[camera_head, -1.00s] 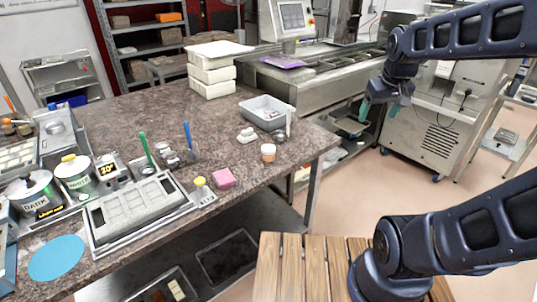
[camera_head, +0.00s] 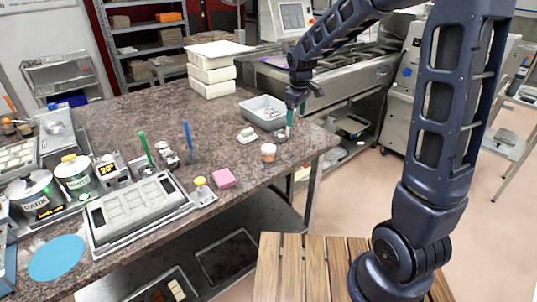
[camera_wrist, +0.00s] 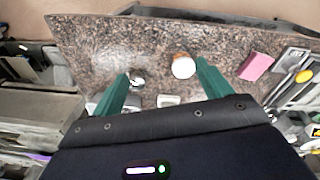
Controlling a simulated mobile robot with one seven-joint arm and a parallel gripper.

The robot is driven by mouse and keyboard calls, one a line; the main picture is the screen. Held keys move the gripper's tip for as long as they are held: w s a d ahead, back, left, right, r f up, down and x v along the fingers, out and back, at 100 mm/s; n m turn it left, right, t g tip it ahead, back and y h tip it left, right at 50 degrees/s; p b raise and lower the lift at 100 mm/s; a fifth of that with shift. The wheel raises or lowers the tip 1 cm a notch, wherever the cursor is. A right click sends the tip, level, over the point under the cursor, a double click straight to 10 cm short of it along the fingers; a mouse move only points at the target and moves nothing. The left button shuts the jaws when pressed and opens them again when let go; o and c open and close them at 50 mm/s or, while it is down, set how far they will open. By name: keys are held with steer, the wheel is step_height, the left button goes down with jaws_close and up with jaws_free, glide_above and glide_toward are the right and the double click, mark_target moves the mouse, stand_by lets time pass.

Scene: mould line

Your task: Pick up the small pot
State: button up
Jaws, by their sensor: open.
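The small pot (camera_head: 268,153), white with an orange-brown top, stands upright on the brown speckled table (camera_head: 225,130) near its right front edge. My gripper (camera_head: 291,118) is open and empty above the table's right end, to the right of the pot and higher in the head view. In the wrist view the pot (camera_wrist: 184,66) shows between the two teal fingers, closer to the right one, and my gripper (camera_wrist: 162,72) appears apart from it. The pot is not hidden in either view.
A small metal item (camera_wrist: 137,83) lies by the left finger in the wrist view. A pink block (camera_head: 223,178) and a white item (camera_head: 246,135) are near the pot. The table edge is close.

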mark_target(268, 148)
steer(key=a+f+n, duration=0.1)
steer(key=a+f, duration=0.1)
steer(key=a, duration=0.1)
steer(key=w+a+f+n, duration=0.1)
steer(key=a+f, duration=0.2)
steer(key=a, duration=0.1)
steer(key=a+f+n+g, duration=0.1)
steer(key=a+f, duration=0.2)
steer(key=shift+w+a+f, duration=0.1)
steer(key=shift+w+a, duration=0.15)
steer(key=shift+w, duration=0.05)
steer(key=shift+w+f, duration=0.1)
steer(key=shift+f, duration=5.35)
steer(key=c, duration=1.1)
steer(key=shift+r, duration=0.1)
